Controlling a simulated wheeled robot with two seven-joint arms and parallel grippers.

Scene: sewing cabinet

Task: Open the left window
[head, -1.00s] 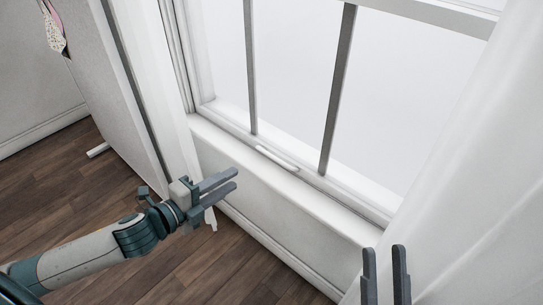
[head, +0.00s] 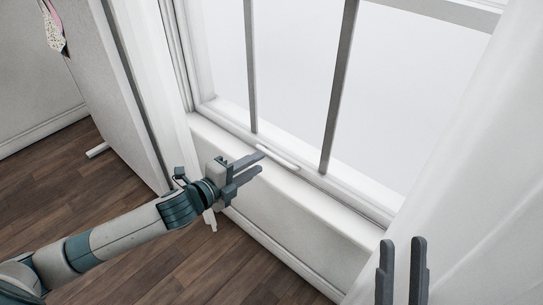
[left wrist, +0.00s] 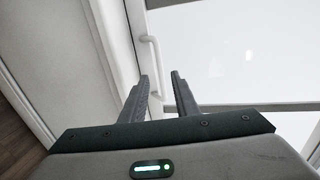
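The window (head: 298,178) has a white frame with grey vertical bars, and its lower sash sits down at the sill. A white bar handle (head: 277,158) is on the sash's bottom rail; it also shows in the left wrist view (left wrist: 152,60), beyond the fingertips. My left gripper (head: 261,163) is open and empty, with its fingertips just short of the handle. In the left wrist view my left gripper (left wrist: 159,78) has its fingers apart, with the handle ahead between them. My right gripper (head: 403,242) is at the lower right, fingers apart and empty.
A white curtain (head: 480,190) hangs at the right, behind my right gripper. A grey panel (head: 115,80) stands left of the window, with a patterned cloth (head: 53,28) at its top. The sill (head: 330,212) and wooden floor (head: 60,190) near it are clear.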

